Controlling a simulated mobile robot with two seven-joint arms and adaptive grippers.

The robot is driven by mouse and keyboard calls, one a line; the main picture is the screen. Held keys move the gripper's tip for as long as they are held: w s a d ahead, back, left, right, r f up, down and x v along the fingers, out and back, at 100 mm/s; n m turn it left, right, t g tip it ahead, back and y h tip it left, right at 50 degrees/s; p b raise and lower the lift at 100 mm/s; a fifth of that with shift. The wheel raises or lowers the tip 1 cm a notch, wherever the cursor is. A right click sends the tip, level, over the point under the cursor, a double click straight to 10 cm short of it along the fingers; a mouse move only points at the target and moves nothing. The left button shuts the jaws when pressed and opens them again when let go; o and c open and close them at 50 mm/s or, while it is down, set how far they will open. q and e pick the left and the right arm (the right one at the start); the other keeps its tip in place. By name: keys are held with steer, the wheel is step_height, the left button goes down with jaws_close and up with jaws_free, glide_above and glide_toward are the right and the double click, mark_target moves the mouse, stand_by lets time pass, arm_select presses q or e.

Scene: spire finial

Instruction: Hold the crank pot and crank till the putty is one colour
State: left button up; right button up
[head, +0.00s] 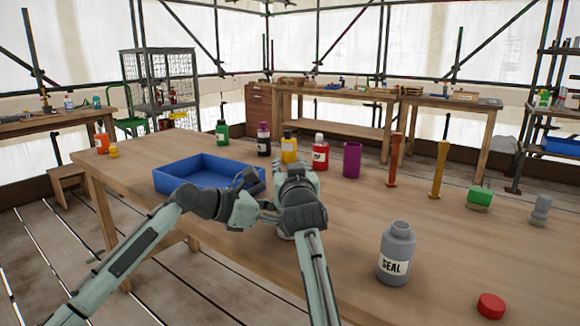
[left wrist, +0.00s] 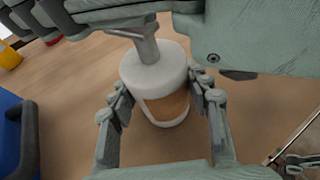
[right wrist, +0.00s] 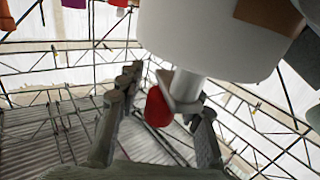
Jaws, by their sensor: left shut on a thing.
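The white crank pot (left wrist: 155,70) stands upright on the table, with an orange-brown window (left wrist: 172,107) in its side. My left gripper (left wrist: 162,95) is shut on the pot, one finger on each side. In the head view it is mostly hidden behind my grippers. A grey metal crank (left wrist: 148,45) rises from its lid. In the right wrist view the crank's red knob (right wrist: 157,107) shows between the fingers of my right gripper (right wrist: 160,100), which look spread with a gap beside the knob. The putty shows only through the window, so its full colour cannot be told.
A blue tray (head: 170,182) lies left of my grippers. A grey SEAL bottle (head: 397,252) and a red cap (head: 491,306) stand at the right front. Several bottles, a purple cup (head: 352,160) and a green brush (head: 480,197) stand farther back.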

steer(key=shift+r, duration=0.1)
step_height(320, 180, up, 10)
stand_by(0.4)
stand_by(0.9)
arm_select(q)
steer(key=o, duration=1.3)
steer(key=shift+o, duration=0.2)
